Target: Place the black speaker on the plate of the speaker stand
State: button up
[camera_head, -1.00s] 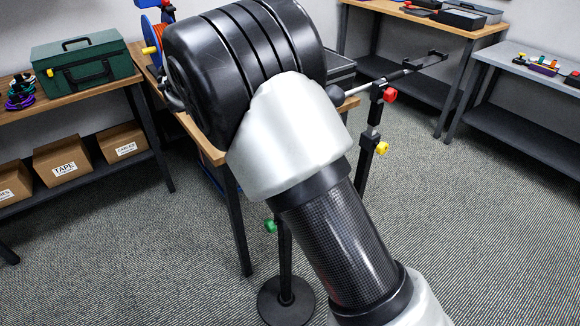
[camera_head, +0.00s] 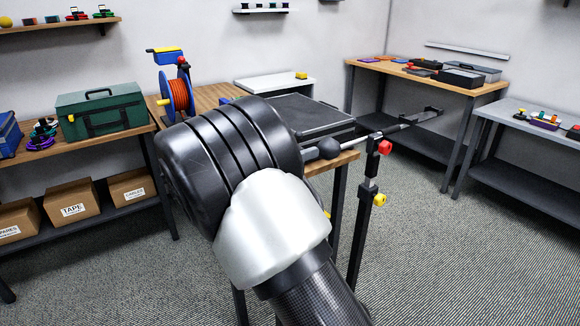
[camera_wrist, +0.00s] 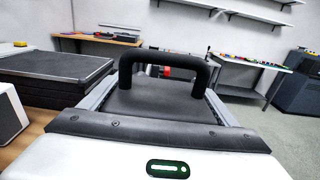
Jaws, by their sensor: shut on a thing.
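In the wrist view my gripper (camera_wrist: 160,92) is shut on a dark boxy thing with an arched black handle, which I take for the black speaker (camera_wrist: 150,104). Grey finger parts flank it on both sides. In the head view my arm hides the gripper and the speaker. A black pole stand (camera_head: 367,190) with red and yellow knobs and a side rod stands right of my arm. I cannot tell whether it is the speaker stand. No plate can be made out in either view.
A wooden table with a cable reel (camera_head: 178,95) and a black case (camera_head: 305,116) lies behind my arm. A shelf with a green toolbox (camera_head: 101,110) is at left. Benches (camera_head: 428,78) stand at right. The carpet (camera_head: 440,240) at right is clear.

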jog(key=shift+f+b, duration=0.35)
jog(key=shift+f, duration=1.5)
jog(key=shift+f+b, duration=0.15)
jog(key=shift+b, duration=0.15)
jog(key=o, duration=2.1)
jog(key=shift+f, duration=0.1)
jog(key=shift+s+a+r+p, duration=0.1)
jog(key=shift+r+p, duration=0.15)
jog(key=shift+p, duration=0.15)
jog(key=p+v, duration=0.1)
jog(key=v, duration=1)
jog(key=shift+s+a+f, duration=0.1)
jog(key=shift+s+a, duration=0.15)
jog(key=shift+a, duration=0.05)
